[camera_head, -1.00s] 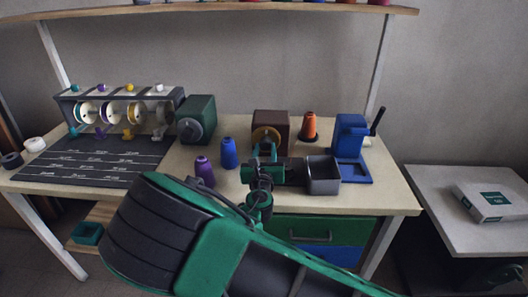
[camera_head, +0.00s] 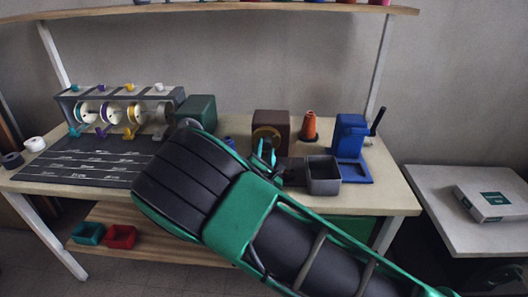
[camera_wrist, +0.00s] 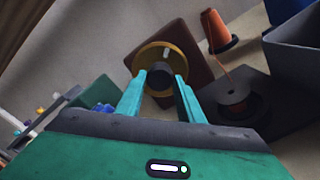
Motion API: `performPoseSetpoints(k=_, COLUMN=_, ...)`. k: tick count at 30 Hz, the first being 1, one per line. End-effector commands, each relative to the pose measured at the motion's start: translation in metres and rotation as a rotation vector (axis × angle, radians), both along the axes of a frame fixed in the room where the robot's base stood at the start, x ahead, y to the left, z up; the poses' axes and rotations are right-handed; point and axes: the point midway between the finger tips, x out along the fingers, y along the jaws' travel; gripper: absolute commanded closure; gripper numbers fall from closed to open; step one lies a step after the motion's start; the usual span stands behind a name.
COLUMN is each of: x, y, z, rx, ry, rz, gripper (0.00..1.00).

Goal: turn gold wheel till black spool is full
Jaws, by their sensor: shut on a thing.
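The gold wheel (camera_head: 264,133) is on the front of a brown box (camera_head: 277,121). The wrist view shows the gold rim (camera_wrist: 149,53) with a dark round knob (camera_wrist: 159,77) in front of it. My gripper (camera_wrist: 160,78) has its teal fingertips on either side of this knob and is shut on it. The black spool (camera_wrist: 237,104) sits on a dark base right of the wheel in the wrist view. An orange thread runs to it from the orange cone (camera_wrist: 216,30). Its fill is hard to judge. In the head view my arm and gripper hide the spool.
A grey open bin (camera_head: 323,176) and a blue hand-crank device (camera_head: 351,137) stand to the right. A green box (camera_head: 197,110) and a rack of reels (camera_head: 120,92) are left. My arm covers much of the bench's front middle.

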Motion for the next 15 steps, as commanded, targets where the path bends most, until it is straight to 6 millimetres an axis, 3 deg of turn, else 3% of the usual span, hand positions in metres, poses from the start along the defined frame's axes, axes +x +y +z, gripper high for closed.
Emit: performPoseSetpoints(k=15, x=-0.0004, y=-0.0014, z=-0.0016, rx=0.489, ry=-0.014, rz=-0.003, gripper=0.88)
